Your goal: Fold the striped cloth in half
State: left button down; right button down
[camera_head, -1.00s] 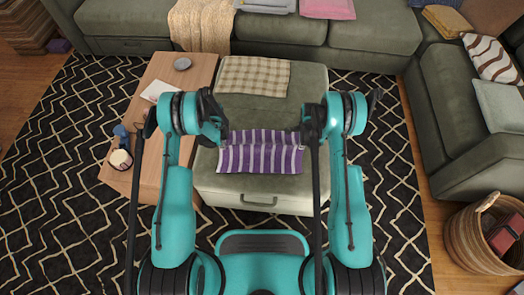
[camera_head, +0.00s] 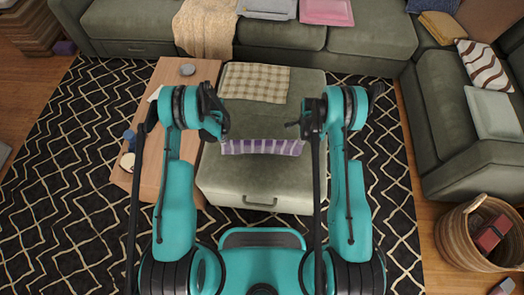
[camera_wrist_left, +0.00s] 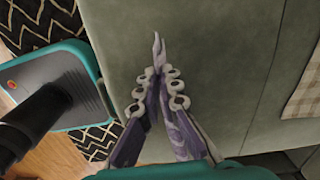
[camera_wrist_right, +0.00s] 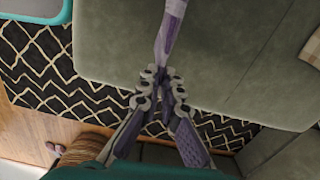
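The striped cloth (camera_head: 262,147), purple with pale stripes, shows in the head view as a narrow band stretched between my two grippers, above the green ottoman (camera_head: 250,180). My left gripper (camera_head: 220,134) is shut on its left end, and my right gripper (camera_head: 304,130) is shut on its right end. In the left wrist view the cloth (camera_wrist_left: 159,50) shows as a thin strip beyond the closed fingertips (camera_wrist_left: 159,72). In the right wrist view the cloth (camera_wrist_right: 170,35) runs up from the closed fingertips (camera_wrist_right: 160,72). I cannot tell whether its lower part touches the ottoman.
A checked beige cloth (camera_head: 254,82) lies at the ottoman's far side. A wooden table (camera_head: 150,145) stands against its left side. Green sofas (camera_head: 370,38) stand behind and to the right. A woven basket (camera_head: 455,235) is at the right. The ottoman's near part is bare.

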notch_tip(320, 180, up, 4)
jog(key=p, duration=0.3)
jog(key=shift+w+a+r, duration=0.1)
jog(key=shift+r, duration=0.1)
jog(key=shift+w, duration=0.1)
